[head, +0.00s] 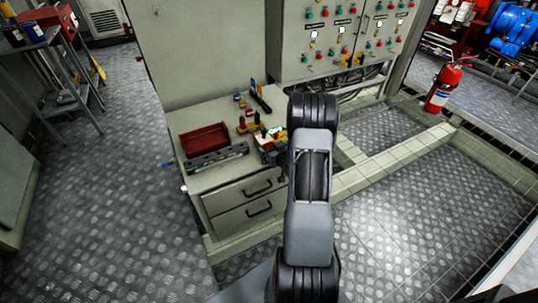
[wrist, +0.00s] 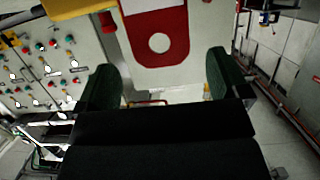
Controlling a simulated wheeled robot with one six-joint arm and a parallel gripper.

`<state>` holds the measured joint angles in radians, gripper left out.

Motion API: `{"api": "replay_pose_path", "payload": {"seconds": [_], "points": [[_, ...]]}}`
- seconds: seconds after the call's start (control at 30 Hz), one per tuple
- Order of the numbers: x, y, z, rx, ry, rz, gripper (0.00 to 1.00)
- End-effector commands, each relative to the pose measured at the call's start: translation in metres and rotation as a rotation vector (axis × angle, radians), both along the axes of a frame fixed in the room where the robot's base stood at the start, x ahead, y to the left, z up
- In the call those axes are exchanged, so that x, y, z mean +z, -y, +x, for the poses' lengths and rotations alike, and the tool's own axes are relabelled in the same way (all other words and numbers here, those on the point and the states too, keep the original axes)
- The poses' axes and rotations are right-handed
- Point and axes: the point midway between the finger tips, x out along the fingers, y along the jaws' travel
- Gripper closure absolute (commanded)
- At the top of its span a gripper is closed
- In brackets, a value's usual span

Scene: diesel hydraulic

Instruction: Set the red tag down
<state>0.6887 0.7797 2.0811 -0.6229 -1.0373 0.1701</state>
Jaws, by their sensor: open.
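The red tag (wrist: 140,53) shows at the top middle of the wrist view. It is flat and red, with a pale round hole and a pale area at its upper end. It lies in front of a pale surface; whether it touches that surface I cannot tell. My gripper (wrist: 161,80) is open, with one dark green finger on each side. The tag is beyond the fingertips, in the gap between them as seen, and neither finger visibly grips it. In the head view my arm hides much of the gripper, and I cannot make out the tag there.
A grey drawer cabinet (head: 241,205) carries a red tray (head: 205,139), a dark slotted bar (head: 218,157) and small coloured items. A control panel (head: 340,38) stands behind. A yellow part (wrist: 75,8) is close to the tag. A fire extinguisher (head: 441,88) stands right.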

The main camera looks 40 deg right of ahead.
Motion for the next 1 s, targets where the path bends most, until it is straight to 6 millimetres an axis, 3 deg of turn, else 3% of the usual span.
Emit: {"api": "replay_pose_path", "payload": {"seconds": [0.17,0.5,0.8,1.0], "points": [[-0.004,0.0,0.01,0.001,-0.001,-0.001,0.06],[-0.016,0.005,0.048,0.0,0.0,-0.001,0.06],[-0.016,0.006,0.052,-0.001,-0.001,0.0,0.06],[-0.016,0.006,0.052,-0.001,-0.001,0.0,0.24]]}}
